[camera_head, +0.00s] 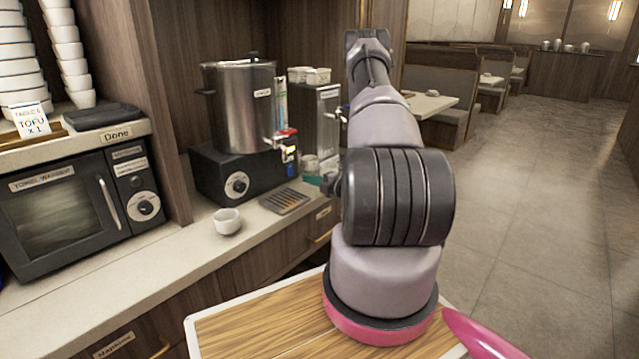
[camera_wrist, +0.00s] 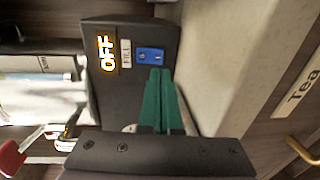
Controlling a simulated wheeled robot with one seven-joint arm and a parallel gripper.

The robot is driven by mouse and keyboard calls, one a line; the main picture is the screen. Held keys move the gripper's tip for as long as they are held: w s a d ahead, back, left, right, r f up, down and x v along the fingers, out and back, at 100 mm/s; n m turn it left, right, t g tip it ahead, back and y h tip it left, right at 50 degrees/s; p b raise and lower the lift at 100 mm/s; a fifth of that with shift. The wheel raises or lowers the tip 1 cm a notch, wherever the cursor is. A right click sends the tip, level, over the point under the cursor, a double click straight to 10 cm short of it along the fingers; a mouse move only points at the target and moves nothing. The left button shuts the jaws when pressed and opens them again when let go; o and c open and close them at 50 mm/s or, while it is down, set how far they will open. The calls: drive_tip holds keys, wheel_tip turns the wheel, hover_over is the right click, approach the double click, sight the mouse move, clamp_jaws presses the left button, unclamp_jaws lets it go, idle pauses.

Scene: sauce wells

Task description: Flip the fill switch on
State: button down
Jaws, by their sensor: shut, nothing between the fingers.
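The blue fill switch (camera_wrist: 150,55) sits on the dark box in the wrist view, beside a "FILL" label (camera_wrist: 126,53) and a lit orange "OFF" readout (camera_wrist: 107,53). My gripper (camera_wrist: 161,72) has its green fingers shut together and empty. Their tips are at the lower edge of the switch in the picture; I cannot tell whether they touch it. In the head view, my gripper (camera_head: 311,178) is partly hidden by my arm, close to the right end of the boiler's black base (camera_head: 215,178).
The steel boiler (camera_head: 240,105) stands on this base, with a red-handled tap (camera_head: 284,133). A white cup (camera_head: 227,221) and a slotted drip tray (camera_head: 285,202) are on the counter (camera_head: 130,255). A towel warmer (camera_head: 70,210) stands left. A metal dispenser (camera_head: 316,115) stands behind.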

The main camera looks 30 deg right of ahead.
sight(291, 175)
drive_tip(key=x, duration=0.6)
drive_tip(key=shift+w+a+f, duration=0.1)
drive_tip(key=shift+w, duration=0.15)
idle(0.3)
drive_tip(key=shift+s, duration=0.3)
drive_tip(key=f+v, duration=0.3)
drive_tip(key=v, duration=1)
drive_tip(key=shift+s+d, duration=0.25)
